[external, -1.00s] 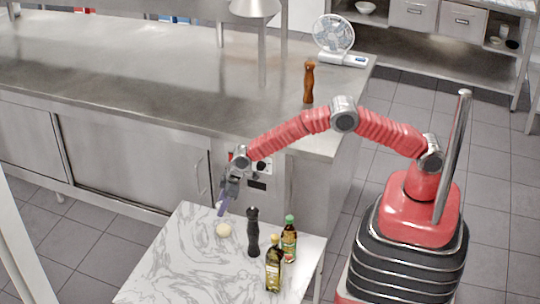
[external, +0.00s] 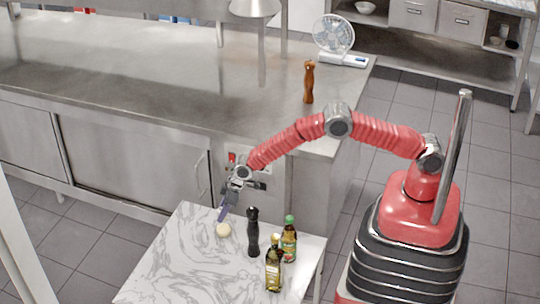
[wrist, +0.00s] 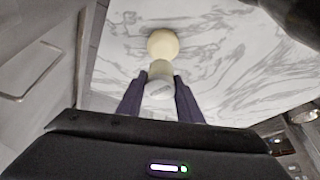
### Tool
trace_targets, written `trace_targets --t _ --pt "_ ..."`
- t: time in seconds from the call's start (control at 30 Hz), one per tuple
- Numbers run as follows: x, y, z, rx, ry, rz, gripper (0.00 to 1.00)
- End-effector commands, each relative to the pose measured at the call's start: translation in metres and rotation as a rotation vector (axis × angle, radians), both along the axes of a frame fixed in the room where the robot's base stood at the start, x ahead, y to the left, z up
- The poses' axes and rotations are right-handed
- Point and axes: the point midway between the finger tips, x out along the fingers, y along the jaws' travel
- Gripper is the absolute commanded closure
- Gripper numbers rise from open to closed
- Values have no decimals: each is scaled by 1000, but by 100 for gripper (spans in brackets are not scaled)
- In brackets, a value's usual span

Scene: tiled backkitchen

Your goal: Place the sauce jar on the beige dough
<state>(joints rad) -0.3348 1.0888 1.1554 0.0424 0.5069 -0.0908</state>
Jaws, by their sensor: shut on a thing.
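The beige dough (external: 223,230) is a small round ball on the white marble table, near its far edge. It also shows in the wrist view (wrist: 162,43), just beyond the fingertips. My gripper (external: 222,215) points down over the dough; its purple-grey fingers (wrist: 160,78) are closed around a pale, whitish jar (wrist: 159,88). The jar overlaps the dough's near edge in the wrist view; I cannot tell if they touch. In the external view the jar is hidden or too small to make out.
A black pepper mill (external: 253,235) stands close to the right of the dough. An oil bottle (external: 273,268) and a green-capped bottle (external: 289,243) stand further right. The marble table (external: 180,265) is clear on the left. A steel counter (external: 130,85) lies behind.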

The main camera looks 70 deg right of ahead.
Motion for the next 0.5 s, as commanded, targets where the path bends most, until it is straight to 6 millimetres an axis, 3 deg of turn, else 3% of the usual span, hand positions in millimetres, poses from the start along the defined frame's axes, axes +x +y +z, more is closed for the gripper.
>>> trace_targets --t 0.5 --pt "0 0 -15 0 -1 0 92"
